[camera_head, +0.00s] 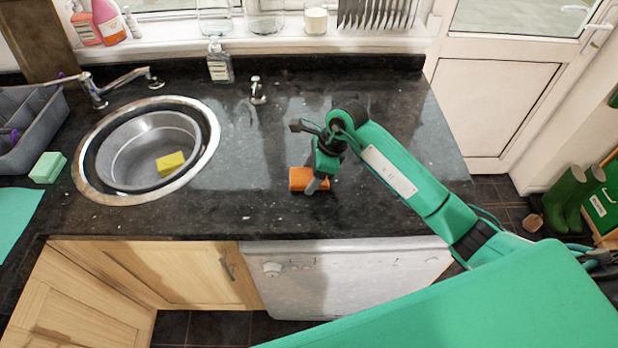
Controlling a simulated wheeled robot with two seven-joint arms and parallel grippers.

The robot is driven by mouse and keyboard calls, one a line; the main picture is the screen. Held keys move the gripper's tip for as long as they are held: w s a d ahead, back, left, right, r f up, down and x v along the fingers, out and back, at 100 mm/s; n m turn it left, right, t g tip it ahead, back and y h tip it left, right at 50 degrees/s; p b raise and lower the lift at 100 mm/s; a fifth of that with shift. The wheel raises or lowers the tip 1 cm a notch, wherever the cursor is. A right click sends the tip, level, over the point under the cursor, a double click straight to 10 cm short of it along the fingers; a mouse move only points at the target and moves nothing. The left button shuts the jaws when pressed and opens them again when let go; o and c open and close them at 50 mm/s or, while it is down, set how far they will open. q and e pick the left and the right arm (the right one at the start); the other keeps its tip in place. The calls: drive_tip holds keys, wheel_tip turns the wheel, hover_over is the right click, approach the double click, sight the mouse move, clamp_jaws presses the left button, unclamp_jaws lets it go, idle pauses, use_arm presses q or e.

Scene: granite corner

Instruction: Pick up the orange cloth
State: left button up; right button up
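The orange cloth (299,179) is a small folded block on the black granite worktop, right of the sink. My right gripper (314,184) points down at the cloth's right end, and its finger covers part of it. I cannot tell whether the fingers are closed on the cloth or only around or in front of it. The cloth seems to rest on the worktop. My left gripper is not in view.
A round sink (207,150) with a yellow sponge (171,163) lies to the left. A green sponge (47,167) and a grey rack (38,125) stand further left. The worktop's front right is clear.

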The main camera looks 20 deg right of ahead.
drive_tip(key=c, duration=0.5)
drive_tip(key=shift+o, duration=0.2)
drive_tip(key=shift+r+p, duration=0.25)
drive_tip(key=shift+p, duration=0.15)
wheel_tip(320, 180, up, 20)
drive_tip(key=b, duration=0.4)
drive_tip(key=shift+b, duration=0.4)
